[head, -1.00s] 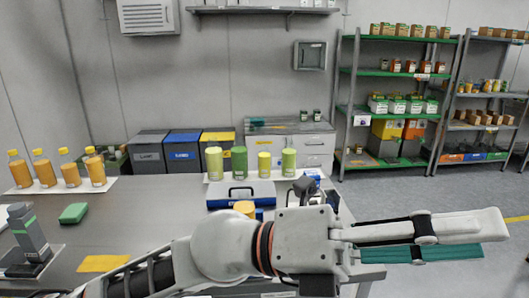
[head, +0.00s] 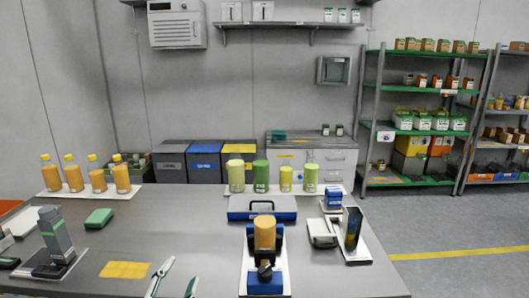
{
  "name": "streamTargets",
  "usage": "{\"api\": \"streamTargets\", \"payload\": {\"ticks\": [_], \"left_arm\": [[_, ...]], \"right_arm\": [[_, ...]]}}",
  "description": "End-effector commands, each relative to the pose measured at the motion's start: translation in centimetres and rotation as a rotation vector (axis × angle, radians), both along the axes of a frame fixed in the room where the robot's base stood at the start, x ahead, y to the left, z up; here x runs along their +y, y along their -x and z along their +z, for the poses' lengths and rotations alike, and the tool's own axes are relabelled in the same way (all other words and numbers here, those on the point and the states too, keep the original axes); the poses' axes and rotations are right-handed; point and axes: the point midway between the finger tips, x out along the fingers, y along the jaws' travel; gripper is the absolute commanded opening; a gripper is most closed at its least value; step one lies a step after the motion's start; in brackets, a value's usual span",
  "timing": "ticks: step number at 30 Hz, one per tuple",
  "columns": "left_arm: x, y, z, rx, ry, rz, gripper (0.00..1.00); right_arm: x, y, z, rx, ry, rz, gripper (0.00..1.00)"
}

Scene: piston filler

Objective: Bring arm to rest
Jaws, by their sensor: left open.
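My left gripper (head: 183,268) shows at the bottom edge of the head view, left of centre. Only its two pale fingers with teal pads show. They stand apart with bare grey table between and nothing in them. The rest of the arm is below the frame. The grey table (head: 185,225) lies under and in front of the gripper. A yellow cloth or pad (head: 125,270) lies just left of the fingers. To their right, a device with an orange cylinder (head: 264,233) in a black holder stands on a white mat. My right gripper is not in view.
Several green and yellow containers (head: 261,177) stand at the back edge, and several orange bottles (head: 74,174) at the left. A dark upright device (head: 352,229) stands right. Bare table lies between the sponge (head: 99,218) and the case.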

Motion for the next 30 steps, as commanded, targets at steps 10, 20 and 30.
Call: {"api": "streamTargets", "payload": {"ticks": [10, 20, 30], "left_arm": [[11.2, 11.0, -14.4, 0.485, -0.079, 0.24, 0.42], [16.2, 19.0, -19.2, 0.726, -0.142, 0.342, 0.42], [14.8, 20.5, -23.0, 0.767, -0.07, 0.298, 0.42]], "right_arm": [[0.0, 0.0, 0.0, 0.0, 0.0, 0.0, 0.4], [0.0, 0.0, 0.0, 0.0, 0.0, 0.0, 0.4], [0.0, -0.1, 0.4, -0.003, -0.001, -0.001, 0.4]]}}
